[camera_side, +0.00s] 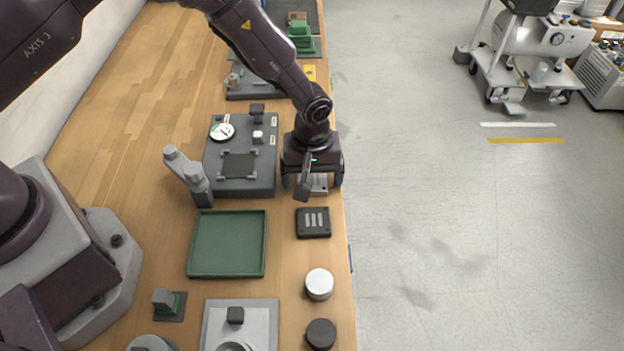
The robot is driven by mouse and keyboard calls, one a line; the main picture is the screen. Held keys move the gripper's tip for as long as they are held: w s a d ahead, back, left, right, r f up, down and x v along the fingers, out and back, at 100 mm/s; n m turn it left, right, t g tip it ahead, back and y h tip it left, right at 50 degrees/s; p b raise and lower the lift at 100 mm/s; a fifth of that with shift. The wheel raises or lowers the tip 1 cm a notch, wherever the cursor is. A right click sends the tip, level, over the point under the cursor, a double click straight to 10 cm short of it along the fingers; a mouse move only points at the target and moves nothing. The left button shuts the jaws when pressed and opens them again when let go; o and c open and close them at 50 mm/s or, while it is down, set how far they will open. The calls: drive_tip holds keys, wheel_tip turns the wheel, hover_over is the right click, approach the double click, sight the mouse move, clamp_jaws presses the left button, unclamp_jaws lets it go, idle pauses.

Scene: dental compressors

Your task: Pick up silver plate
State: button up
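A small silver-grey plate (320,187) lies near the right edge of the wooden bench. It is partly hidden under my gripper (312,182). My gripper points down over the plate. Its two fingers stand wide apart, one to the left of the plate and one to the right. I see no contact between the fingers and the plate, and the exact height of the fingertips is hard to tell.
A dark block with pale strips (313,222) lies just in front. Left of the gripper is a grey fixture (265,185). A green tray (228,269), a silver cylinder (319,283) and a dark round piece (320,334) are nearer. The bench (345,290) ends close on the right.

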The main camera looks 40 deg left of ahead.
drive_tip(key=c, duration=1)
